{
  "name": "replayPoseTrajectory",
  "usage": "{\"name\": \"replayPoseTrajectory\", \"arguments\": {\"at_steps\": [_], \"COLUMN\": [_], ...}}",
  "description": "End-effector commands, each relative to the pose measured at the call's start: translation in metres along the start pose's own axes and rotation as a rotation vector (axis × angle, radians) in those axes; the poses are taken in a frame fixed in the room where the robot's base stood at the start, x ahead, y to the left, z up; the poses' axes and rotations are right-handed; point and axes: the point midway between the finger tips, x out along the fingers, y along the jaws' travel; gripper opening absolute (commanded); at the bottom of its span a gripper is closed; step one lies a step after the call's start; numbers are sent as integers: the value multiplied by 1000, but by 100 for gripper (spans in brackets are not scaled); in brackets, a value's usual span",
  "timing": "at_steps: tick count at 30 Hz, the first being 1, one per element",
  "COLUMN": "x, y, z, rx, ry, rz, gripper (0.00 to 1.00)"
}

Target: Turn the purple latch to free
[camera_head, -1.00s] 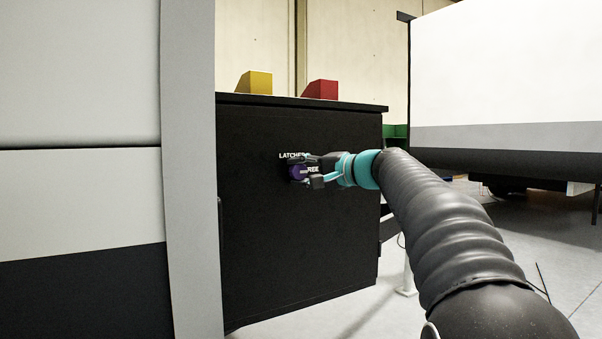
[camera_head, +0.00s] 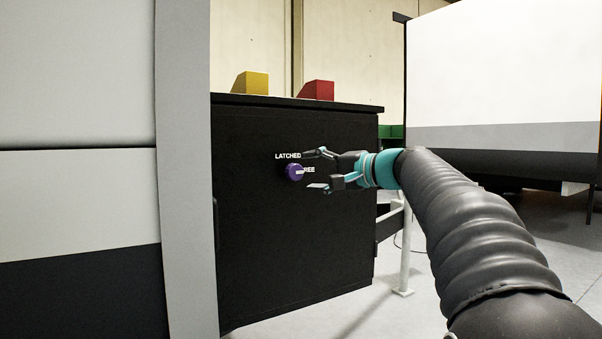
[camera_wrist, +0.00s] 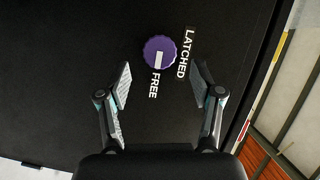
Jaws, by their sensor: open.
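The purple latch (camera_head: 294,172) is a round ribbed knob on the front of a black cabinet (camera_head: 290,250). White words LATCHED and FREE are printed beside it. In the wrist view the knob (camera_wrist: 160,53) carries a white pointer mark aimed at the word FREE (camera_wrist: 154,86), and LATCHED (camera_wrist: 187,54) stands to its right. My gripper (camera_head: 318,170) is open and empty, just right of the knob in the head view. In the wrist view my gripper's fingertips (camera_wrist: 161,67) are spread wide, and the knob lies beyond them without contact visible.
A yellow block (camera_head: 252,83) and a red block (camera_head: 318,90) sit on the cabinet top. A pale panel (camera_head: 80,120) stands close on the left. A white caravan body (camera_head: 500,70) is at the right. The floor between is mostly clear.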

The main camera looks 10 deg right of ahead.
Motion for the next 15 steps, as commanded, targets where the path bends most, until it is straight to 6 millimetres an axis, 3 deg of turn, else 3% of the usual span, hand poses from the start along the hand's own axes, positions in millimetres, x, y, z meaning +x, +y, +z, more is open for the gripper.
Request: {"name": "replayPoseTrajectory", "arguments": {"at_steps": [7, 15], "x": [-47, -67], "y": [0, 1], "z": [-1, 0], "rx": [1, 1], "ry": [4, 0], "rz": [0, 0], "gripper": [66, 66]}}
